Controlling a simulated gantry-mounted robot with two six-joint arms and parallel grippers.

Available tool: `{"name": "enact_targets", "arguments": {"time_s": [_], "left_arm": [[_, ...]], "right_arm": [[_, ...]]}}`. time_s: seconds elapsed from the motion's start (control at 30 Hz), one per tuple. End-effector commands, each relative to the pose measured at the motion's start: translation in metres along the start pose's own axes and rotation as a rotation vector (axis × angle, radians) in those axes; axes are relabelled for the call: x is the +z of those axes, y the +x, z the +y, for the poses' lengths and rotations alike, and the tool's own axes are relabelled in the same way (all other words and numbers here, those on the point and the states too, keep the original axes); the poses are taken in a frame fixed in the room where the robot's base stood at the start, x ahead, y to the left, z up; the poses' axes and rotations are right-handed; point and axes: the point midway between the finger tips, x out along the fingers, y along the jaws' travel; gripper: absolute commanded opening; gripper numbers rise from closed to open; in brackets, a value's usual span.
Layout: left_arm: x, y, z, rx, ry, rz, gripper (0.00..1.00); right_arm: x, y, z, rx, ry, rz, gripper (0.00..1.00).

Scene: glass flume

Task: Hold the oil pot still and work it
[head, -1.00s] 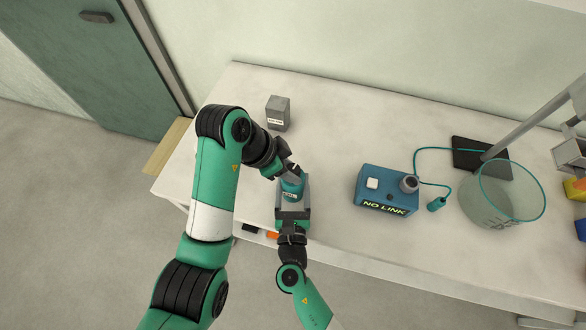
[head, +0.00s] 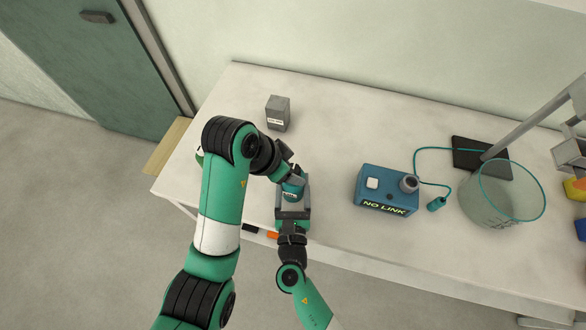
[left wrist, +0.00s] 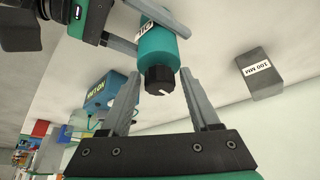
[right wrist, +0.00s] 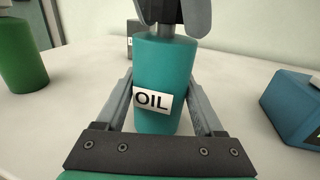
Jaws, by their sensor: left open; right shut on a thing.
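The oil pot (right wrist: 151,62) is a teal cylinder with a white OIL label, standing upright on the bench. My right gripper (right wrist: 166,104) is shut on its body, one finger on each side. The pot also shows in the head view (head: 291,194), partly covered by my grippers. Its black cap (left wrist: 159,80) with a white mark shows in the left wrist view. My left gripper (left wrist: 160,78) is open, its fingers on either side of the cap with gaps visible. In the head view my left gripper (head: 294,177) is at the pot's top.
A grey block (head: 278,113) marked 100 MM stands behind the pot. A blue box (head: 386,190) reading NO LINK is to the right, cabled to a teal plug (head: 437,204). A glass vessel (head: 500,195) stands farther right. A green container (right wrist: 20,55) is at the left.

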Motion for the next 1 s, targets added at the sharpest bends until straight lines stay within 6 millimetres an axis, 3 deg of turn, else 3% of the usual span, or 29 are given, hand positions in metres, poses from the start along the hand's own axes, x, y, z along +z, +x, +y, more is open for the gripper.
{"name": "enact_targets", "arguments": {"time_s": [0.53, 0.87, 0.9, 1.0], "left_arm": [[-0.024, -0.048, 0.000, 0.000, 0.001, 0.002, 0.62], [-0.026, -0.054, 0.001, 0.001, 0.001, 0.000, 0.62], [-0.026, -0.054, 0.001, 0.001, 0.001, 0.000, 0.62], [-0.026, -0.054, 0.001, 0.001, 0.001, 0.000, 0.62]], "right_arm": [[-0.001, 0.000, 0.000, 0.000, 0.000, 0.001, 0.03], [-0.001, 0.000, 0.000, 0.000, 0.000, 0.001, 0.03], [-0.001, 0.000, 0.000, 0.000, 0.000, 0.001, 0.77], [-0.001, 0.000, 0.000, 0.000, 0.000, 0.001, 0.95]]}}
